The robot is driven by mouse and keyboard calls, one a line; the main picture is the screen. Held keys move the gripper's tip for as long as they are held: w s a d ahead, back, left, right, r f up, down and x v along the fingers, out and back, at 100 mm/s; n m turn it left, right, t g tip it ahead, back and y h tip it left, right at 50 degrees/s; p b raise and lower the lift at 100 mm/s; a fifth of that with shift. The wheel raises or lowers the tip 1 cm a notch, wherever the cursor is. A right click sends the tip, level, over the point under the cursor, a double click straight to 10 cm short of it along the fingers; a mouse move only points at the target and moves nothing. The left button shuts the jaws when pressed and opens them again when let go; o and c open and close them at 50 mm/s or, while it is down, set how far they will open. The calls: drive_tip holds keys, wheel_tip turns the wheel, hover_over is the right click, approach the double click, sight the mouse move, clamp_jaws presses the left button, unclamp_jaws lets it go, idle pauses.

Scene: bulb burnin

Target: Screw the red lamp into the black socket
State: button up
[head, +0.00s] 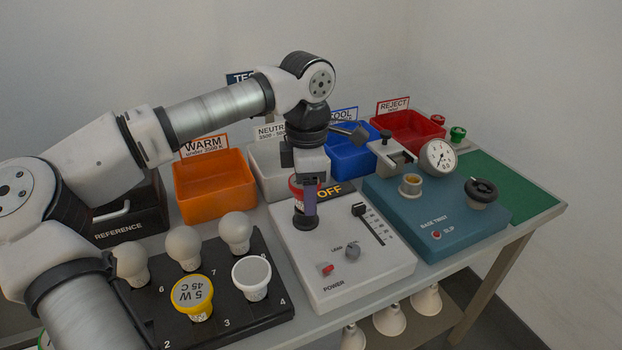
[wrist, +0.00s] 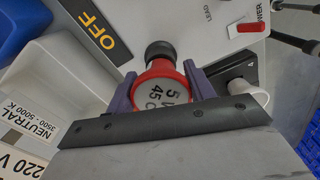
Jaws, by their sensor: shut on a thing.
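The red lamp (wrist: 163,88) has a red rim and a pale face with dark print. My gripper (wrist: 163,92) is shut on it, with a purple finger at each side of the rim. The black socket (wrist: 159,51) is a dark round fitting on the grey test box and shows just beyond the lamp. In the head view, my gripper (head: 304,195) points down and the red lamp (head: 296,186) is partly hidden behind a finger. The black socket (head: 305,219) is right below it. I cannot tell whether the lamp's base touches or sits in the socket.
The grey test box (head: 340,285) carries an OFF display, a slider, a knob and a red power switch. A black tray (head: 262,312) with several lamps stands to the left. A blue base-twist device (head: 400,212) is to the right. Orange, white, blue and red bins stand behind.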

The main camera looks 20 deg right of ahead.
drive_tip(key=m, duration=0.3)
drive_tip(key=m+p, duration=0.1)
drive_tip(key=m, duration=0.2)
drive_tip(key=shift+a+m, duration=0.2)
drive_tip(key=shift+m, duration=0.2)
drive_tip(key=m, duration=0.6)
drive_tip(key=shift+s+a+f+m, duration=0.15)
drive_tip(key=shift+s+m, duration=0.25)
drive_tip(key=o, duration=0.5)
drive_tip(key=shift+s+m, duration=0.1)
drive_tip(key=shift+m, duration=0.2)
drive_tip(key=o, duration=0.5)
drive_tip(key=shift+s+a, duration=0.1)
drive_tip(key=shift+a, duration=0.05)
drive_tip(key=shift+o, duration=0.3)
drive_tip(key=shift+r, duration=0.2)
